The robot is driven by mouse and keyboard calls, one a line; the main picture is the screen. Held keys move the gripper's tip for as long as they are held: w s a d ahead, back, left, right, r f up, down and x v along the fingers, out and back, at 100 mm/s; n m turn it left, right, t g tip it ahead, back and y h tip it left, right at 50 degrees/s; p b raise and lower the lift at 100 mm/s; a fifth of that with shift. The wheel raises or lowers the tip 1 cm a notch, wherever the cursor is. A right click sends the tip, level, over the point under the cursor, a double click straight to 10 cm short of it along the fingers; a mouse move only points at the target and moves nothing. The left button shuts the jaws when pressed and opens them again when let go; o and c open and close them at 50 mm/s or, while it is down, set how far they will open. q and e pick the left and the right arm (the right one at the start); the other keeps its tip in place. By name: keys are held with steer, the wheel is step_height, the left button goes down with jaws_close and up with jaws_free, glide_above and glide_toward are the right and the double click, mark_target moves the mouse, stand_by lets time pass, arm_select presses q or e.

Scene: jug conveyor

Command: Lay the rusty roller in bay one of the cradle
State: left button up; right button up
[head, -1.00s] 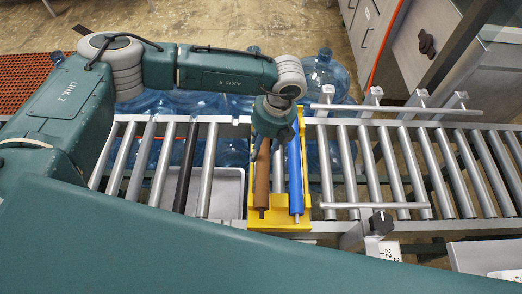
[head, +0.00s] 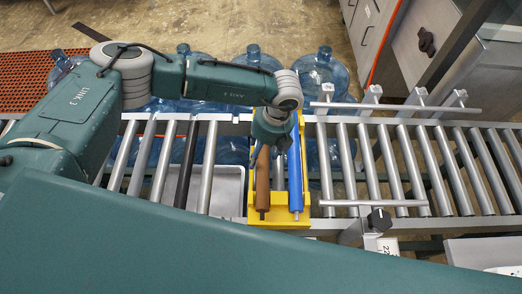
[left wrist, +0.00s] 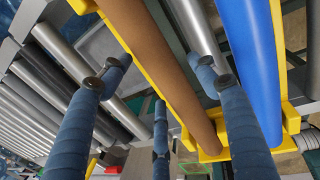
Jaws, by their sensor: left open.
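The yellow cradle (head: 279,221) sits across the conveyor in the head view. The rusty brown roller (head: 262,185) lies in its left side, with the blue roller (head: 295,180) beside it on the right. My left gripper (head: 272,150) is open over the far part of the cradle and hides the far end of the rusty roller. In the left wrist view, the open blue fingers (left wrist: 158,68) spread on either side of the rusty roller (left wrist: 165,75), apart from it as far as I can tell. The blue roller (left wrist: 252,60) lies to the right. My right gripper is not in view.
Grey conveyor rollers (head: 383,165) run on both sides of the cradle, with one black roller (head: 186,165) at left. Metal guide rails (head: 375,204) stand at right. Blue water jugs (head: 322,72) stand behind the conveyor. A grey tray (head: 228,190) shows below the rollers.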

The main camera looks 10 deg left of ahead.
mark_target(268, 153)
arm_select(q)
steer(key=shift+r, duration=0.2)
steer(key=shift+w+r, duration=0.1)
steer(key=shift+r, duration=0.15)
step_height(268, 153, up, 11)
steer(key=d+b, duration=0.2)
steer(key=b, duration=0.2)
steer(key=shift+w+d, duration=0.15)
